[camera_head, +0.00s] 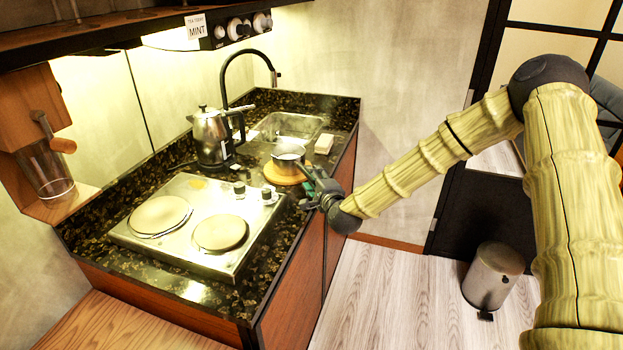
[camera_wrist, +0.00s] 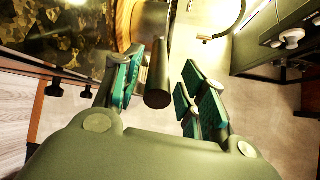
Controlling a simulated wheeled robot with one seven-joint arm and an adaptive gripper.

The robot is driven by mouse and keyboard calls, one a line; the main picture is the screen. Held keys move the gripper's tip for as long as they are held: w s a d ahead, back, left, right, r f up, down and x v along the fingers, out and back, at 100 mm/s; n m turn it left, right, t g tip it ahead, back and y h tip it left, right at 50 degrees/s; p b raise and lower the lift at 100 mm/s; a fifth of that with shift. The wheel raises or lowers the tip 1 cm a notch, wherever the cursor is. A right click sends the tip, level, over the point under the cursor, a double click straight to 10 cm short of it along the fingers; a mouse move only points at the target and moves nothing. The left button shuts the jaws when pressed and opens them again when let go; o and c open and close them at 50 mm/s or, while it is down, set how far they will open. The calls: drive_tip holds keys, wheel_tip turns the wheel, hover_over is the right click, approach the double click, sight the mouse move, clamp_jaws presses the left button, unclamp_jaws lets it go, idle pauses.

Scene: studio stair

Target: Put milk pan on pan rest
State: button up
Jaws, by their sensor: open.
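The milk pan (camera_head: 289,155) is a small metal pan on top of the pan rest (camera_head: 277,178), a round wooden disc on the dark counter. In the wrist view the pan rest's wooden edge (camera_wrist: 124,24) shows beside the pan's grey side. The pan's dark handle (camera_wrist: 158,82) points toward my gripper. My gripper (camera_head: 311,184) is at the counter's front edge, close to the pan. Its teal-padded fingers (camera_wrist: 160,72) are open, with the handle between them and a clear gap on the right. Whether the left finger touches the handle I cannot tell.
A two-plate hob (camera_head: 185,264) lies left of the pan rest. A steel kettle (camera_head: 211,138) stands behind it. A sink (camera_head: 290,126) with a black tap (camera_head: 226,72) is at the back. A bin (camera_head: 492,276) stands on the open floor to the right.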

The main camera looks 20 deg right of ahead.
drive_tip(key=s+r+b, duration=0.1)
drive_tip(key=s+b, duration=0.2)
drive_tip(key=s, duration=0.7)
drive_tip(key=s+a+f+n+g+y, duration=0.1)
drive_tip(key=s+a+f+n+g, duration=0.3)
drive_tip(key=s+f, duration=0.75)
drive_tip(key=s+a+f+n+g, duration=0.2)
drive_tip(key=s+f+n+g, duration=0.35)
drive_tip(key=f, duration=0.95)
drive_tip(key=s+d+f+n+g, duration=0.1)
drive_tip(key=s+f+n+g, duration=0.1)
drive_tip(key=s, duration=0.8)
drive_tip(key=s+d+f+n+g+h, duration=0.1)
drive_tip(key=s+f+n, duration=0.3)
drive_tip(key=s, duration=0.6)
drive_tip(key=s+d+f+n+g+h, duration=0.1)
drive_tip(key=s+d+f+n+g, duration=0.2)
drive_tip(key=s+f, duration=0.3)
drive_tip(key=s+g, duration=0.1)
drive_tip(key=s, duration=0.3)
drive_tip(key=shift+s+f, duration=0.15)
drive_tip(key=shift+s, duration=0.2)
